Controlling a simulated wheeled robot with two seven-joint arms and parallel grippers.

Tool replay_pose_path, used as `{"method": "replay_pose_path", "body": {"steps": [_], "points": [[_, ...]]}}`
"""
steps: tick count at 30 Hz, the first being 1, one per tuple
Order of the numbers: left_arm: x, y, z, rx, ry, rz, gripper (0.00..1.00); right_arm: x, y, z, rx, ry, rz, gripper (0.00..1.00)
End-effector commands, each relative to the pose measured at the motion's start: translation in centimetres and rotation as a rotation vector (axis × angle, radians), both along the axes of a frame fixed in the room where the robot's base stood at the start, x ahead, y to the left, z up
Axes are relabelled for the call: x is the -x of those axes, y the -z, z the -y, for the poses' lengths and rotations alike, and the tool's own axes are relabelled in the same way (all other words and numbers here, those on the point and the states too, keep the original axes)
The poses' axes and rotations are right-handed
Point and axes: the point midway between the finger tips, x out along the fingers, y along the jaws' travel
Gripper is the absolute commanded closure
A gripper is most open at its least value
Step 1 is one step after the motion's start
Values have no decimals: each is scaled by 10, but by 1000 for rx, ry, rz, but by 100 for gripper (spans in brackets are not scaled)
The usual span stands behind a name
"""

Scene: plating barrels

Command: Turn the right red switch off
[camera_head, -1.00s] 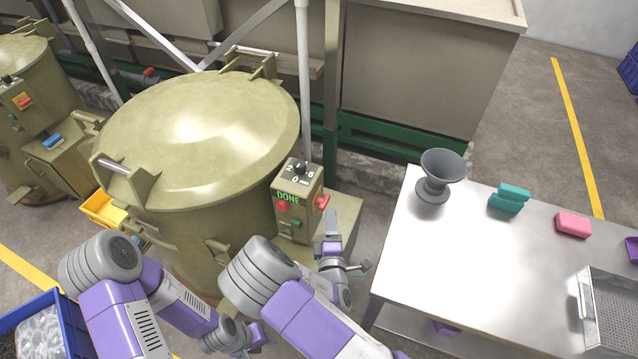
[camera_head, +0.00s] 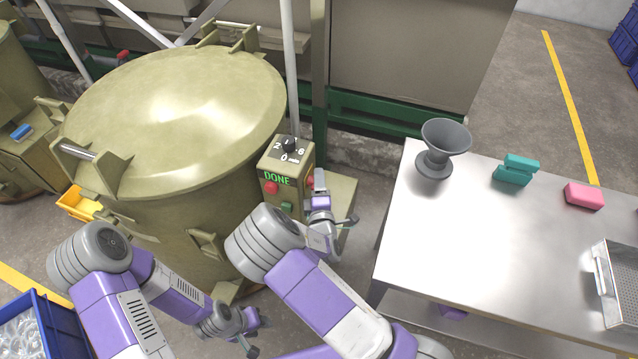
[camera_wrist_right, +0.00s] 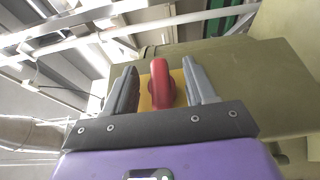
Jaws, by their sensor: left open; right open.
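The right red switch (camera_head: 310,183) is on the right side of the olive control box (camera_head: 287,163), partly hidden by my right gripper (camera_head: 320,183). In the right wrist view the red switch (camera_wrist_right: 161,88) sits on a yellow plate, its handle upright in the picture. My right gripper (camera_wrist_right: 160,68) is open, one finger on each side of the handle, with a gap visible on both sides. My left gripper (camera_head: 252,338) is open, low and away from the box.
The large lidded barrel (camera_head: 175,100) stands left of the box. A metal table (camera_head: 450,240) on the right carries a grey funnel-like stand (camera_head: 440,145), teal blocks (camera_head: 516,170), a pink block (camera_head: 584,196) and a metal basket (camera_head: 610,280). A blue crate (camera_head: 45,310) is at lower left.

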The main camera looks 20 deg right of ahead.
Motion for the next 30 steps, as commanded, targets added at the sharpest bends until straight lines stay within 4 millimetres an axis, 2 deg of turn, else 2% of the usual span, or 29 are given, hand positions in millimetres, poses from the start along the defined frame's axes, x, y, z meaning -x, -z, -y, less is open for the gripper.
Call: {"method": "replay_pose_path", "body": {"steps": [10,20,26,30], "points": [[0,1,0,0,0,0,57,-6,0,1,0,0,-2,45],[0,1,0,0,0,0,57,-6,0,1,0,0,-1,94],[0,-2,0,0,0,0,57,-6,-1,1,-6,0,-11,95],[0,-11,0,0,0,0,57,-6,-3,2,-29,1,-44,95]]}}
